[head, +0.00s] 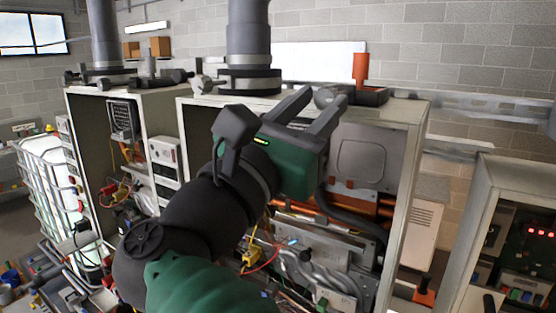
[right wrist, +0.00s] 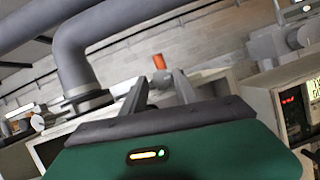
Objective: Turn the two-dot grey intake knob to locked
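My right gripper (head: 325,93) reaches over the top front edge of the middle heater cabinet, its two fingers apart. A grey rounded part (head: 328,96), possibly the intake knob, shows around the fingertips on the cabinet top. I see no dots on it and cannot tell whether the fingers touch it. In the right wrist view the open fingers (right wrist: 160,77) point toward the cabinet top, with a small grey part (right wrist: 160,80) showing between them. My left gripper is not in view.
An orange upright handle (head: 361,68) stands in a dark tray (head: 370,96) right of the fingertips. A thick grey flue pipe (head: 248,38) rises behind my gripper. Open cabinets with exposed pipes and wiring stand on both sides; the right one (head: 485,190) has red lights.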

